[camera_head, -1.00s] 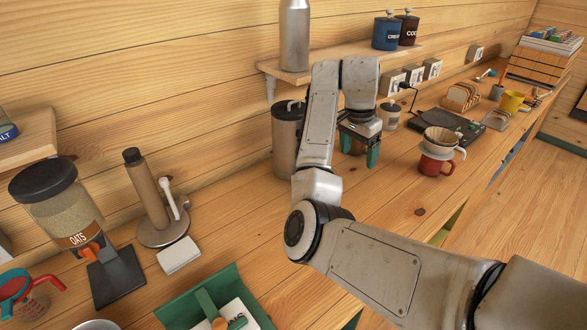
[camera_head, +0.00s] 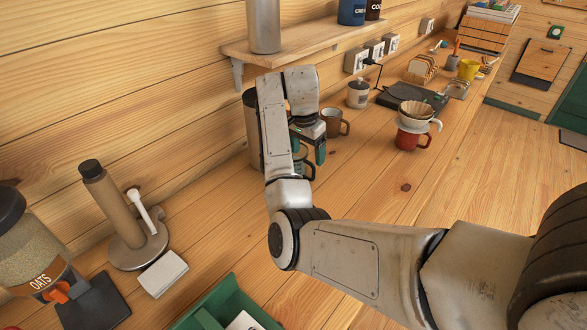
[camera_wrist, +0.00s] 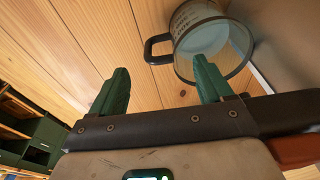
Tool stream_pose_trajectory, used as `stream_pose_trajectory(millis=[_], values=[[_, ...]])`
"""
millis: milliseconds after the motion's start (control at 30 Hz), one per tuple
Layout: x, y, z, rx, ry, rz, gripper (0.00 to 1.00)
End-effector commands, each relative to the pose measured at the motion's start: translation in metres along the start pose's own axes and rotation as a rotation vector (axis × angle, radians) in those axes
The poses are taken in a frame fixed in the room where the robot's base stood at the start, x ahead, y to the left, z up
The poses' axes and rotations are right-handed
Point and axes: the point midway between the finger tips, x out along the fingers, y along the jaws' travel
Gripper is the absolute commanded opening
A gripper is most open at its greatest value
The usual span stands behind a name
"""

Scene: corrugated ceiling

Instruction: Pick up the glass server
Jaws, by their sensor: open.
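The glass server (camera_wrist: 212,35) is a clear vessel with a dark rim and a black handle (camera_wrist: 156,47) on its left in the wrist view. It stands on the wooden counter beyond my gripper. In the head view it shows only partly (camera_head: 304,168), mostly hidden behind my arm and fingers. My gripper (camera_wrist: 160,70) is open and empty, with its two green fingers spread apart. The right finger overlaps the server's near side in the wrist view; I cannot tell whether they touch. The handle appears above and between the fingertips.
A brown mug (camera_head: 332,122) stands just right of my gripper. A tall metal canister (camera_head: 251,115) stands behind my arm, under the shelf (camera_head: 300,38). A red mug with a dripper (camera_head: 408,138) stands to the right.

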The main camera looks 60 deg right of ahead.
Motion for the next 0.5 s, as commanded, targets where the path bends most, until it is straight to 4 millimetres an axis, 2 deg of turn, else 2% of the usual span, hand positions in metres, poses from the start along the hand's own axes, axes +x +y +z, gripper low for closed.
stream_pose_trajectory(millis=[267, 500], values=[[0.018, 0.000, 0.000, 0.000, -0.001, 0.001, 0.79], [0.051, 0.000, 0.000, -0.001, -0.001, 0.001, 0.79]])
